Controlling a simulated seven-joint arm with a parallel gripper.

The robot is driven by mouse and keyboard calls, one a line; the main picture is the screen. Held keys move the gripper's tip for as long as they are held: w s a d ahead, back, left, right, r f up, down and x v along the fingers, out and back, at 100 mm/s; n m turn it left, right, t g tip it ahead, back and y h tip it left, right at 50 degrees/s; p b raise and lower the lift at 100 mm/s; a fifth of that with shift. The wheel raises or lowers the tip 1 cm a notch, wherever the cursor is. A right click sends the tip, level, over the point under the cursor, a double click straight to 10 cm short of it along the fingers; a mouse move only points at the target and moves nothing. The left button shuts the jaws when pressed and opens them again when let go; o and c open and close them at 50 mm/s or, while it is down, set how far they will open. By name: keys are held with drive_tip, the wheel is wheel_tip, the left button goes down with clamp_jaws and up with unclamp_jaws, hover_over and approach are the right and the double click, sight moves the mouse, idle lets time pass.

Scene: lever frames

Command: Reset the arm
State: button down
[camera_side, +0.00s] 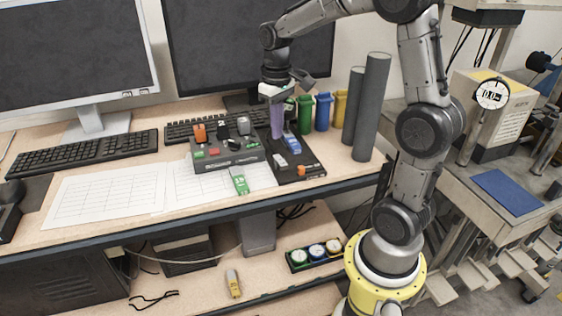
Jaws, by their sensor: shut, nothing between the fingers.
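My gripper (275,92) is above the back of the desk, pointing down, in front of the right monitor. It is shut, with nothing visible between its fingers. A purple upright piece (277,120) stands directly below it, over a black base (291,174). The fingertips are close to the top of this piece; I cannot tell whether they touch. The black base also carries a blue piece (291,142), a grey piece (281,161) and a small orange knob (301,171). A dark control box (226,155) with several levers and coloured buttons sits to its left.
Two grey cylinders (371,108) stand upright to the right. Small green, blue (322,111) and yellow bins are behind the base. A keyboard (82,152), paper sheets (105,194) and a green device (239,181) lie left. A lower shelf holds a dial tray (316,254).

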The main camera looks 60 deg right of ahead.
drive_tip(key=shift+r, duration=0.7)
drive_tip(key=s+a+r+n+t, duration=0.2)
drive_tip(key=s+a+r+t, duration=0.15)
drive_tip(key=a+r, duration=0.4)
drive_tip(key=s+a+f+t, duration=0.1)
drive_tip(key=s+a+f, duration=0.1)
drive_tip(key=s, duration=0.4)
drive_tip(key=s+a+f+n+t, duration=0.1)
drive_tip(key=s+a+f, duration=0.1)
drive_tip(key=s+a, duration=0.2)
drive_tip(key=s, duration=0.2)
drive_tip(key=shift+s, duration=0.35)
